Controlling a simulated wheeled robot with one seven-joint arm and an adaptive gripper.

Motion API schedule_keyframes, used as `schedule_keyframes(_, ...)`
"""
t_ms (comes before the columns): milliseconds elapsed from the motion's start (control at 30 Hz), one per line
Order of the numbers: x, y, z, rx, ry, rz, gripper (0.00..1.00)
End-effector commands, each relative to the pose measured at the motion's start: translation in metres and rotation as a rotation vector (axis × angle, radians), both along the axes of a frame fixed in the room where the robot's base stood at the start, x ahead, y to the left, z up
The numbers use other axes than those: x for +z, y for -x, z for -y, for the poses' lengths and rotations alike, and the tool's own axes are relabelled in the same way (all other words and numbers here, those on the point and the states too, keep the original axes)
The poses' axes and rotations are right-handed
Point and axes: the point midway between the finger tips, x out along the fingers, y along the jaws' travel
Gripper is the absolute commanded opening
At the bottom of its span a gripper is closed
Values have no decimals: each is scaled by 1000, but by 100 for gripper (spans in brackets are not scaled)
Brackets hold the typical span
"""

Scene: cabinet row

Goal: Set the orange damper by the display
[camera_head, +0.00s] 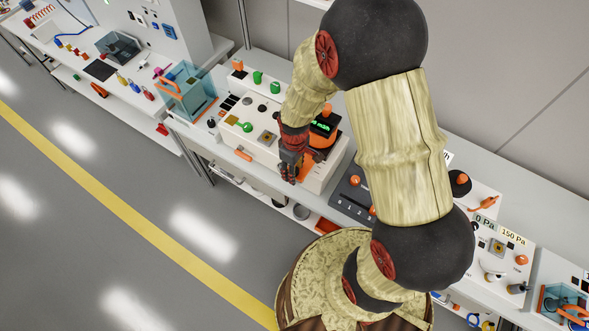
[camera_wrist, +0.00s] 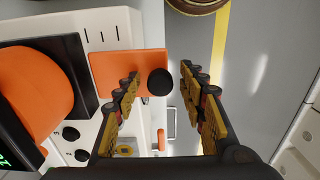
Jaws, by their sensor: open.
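The orange damper (camera_wrist: 112,66) is a flat orange plate with a round black knob (camera_wrist: 158,82), at the edge of a white cabinet. Part of its orange also shows beside my gripper in the head view (camera_head: 306,172). The display (camera_head: 320,126) has green digits on black, in an orange and black housing just above the damper; only its corner shows at the wrist view's left edge (camera_wrist: 6,161). My gripper (camera_wrist: 160,88) is open, with the knob appearing between its fingertips. I cannot tell whether a finger touches it. In the head view my gripper (camera_head: 290,172) hangs at the cabinet's front edge.
The white cabinet (camera_head: 262,148) carries a green-handled control and an orange front handle (camera_head: 243,155). A dark switch panel (camera_head: 350,198) stands to the right, partly behind my arm. A teal clear box (camera_head: 190,92) stands to the left. Open grey floor lies in front.

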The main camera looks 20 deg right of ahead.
Motion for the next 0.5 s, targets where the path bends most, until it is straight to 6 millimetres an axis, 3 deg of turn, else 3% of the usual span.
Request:
schedule_keyframes(167, 0, 0, 0, 0, 0, 0, 41)
schedule_keyframes(500, 0, 0, 0, 0, 0, 0, 22)
